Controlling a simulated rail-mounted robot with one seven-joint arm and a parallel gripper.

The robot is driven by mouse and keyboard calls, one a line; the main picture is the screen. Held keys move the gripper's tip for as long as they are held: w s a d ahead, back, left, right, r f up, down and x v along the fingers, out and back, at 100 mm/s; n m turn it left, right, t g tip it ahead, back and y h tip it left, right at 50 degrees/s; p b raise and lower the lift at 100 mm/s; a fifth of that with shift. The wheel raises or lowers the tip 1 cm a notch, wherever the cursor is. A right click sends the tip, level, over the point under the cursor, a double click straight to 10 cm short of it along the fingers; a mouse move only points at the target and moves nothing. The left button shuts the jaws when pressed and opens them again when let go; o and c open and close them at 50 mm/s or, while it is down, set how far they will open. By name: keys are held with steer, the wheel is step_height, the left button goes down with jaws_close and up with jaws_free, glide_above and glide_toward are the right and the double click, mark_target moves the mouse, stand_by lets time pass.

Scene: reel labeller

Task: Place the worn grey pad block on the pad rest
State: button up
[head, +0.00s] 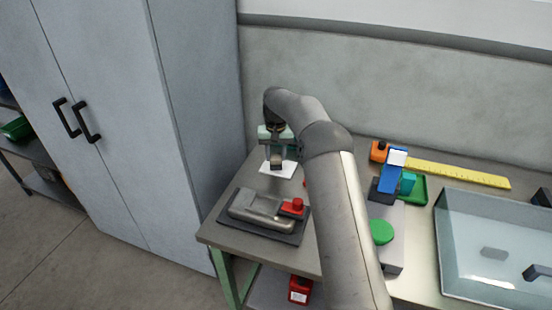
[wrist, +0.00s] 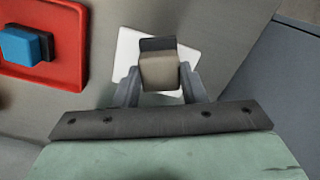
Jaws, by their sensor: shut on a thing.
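My gripper (head: 276,160) is over the back left part of the bench, pointing down. In the wrist view its two fingers (wrist: 160,90) are shut on the worn grey pad block (wrist: 160,72), which looks beige-grey. The block also shows in the head view (head: 276,164). Below it is a white square plate (wrist: 190,58), likely the pad rest, also seen in the head view (head: 279,170). A dark patch shows beyond the block against the plate; I cannot tell if it is part of the block or a shadow. Whether the block touches the plate is not clear.
A red tray (wrist: 72,80) holding a blue block (wrist: 22,46) lies beside the plate. A dark tray (head: 262,236) with a grey, red-knobbed device is in front. To the right are a labeller with a green disc (head: 382,232), a yellow ruler (head: 455,173) and a clear bin (head: 500,205).

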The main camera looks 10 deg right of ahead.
mark_target(276, 157)
steer(key=shift+f, duration=1.3)
steer(key=shift+f, duration=0.15)
steer(key=o, duration=1)
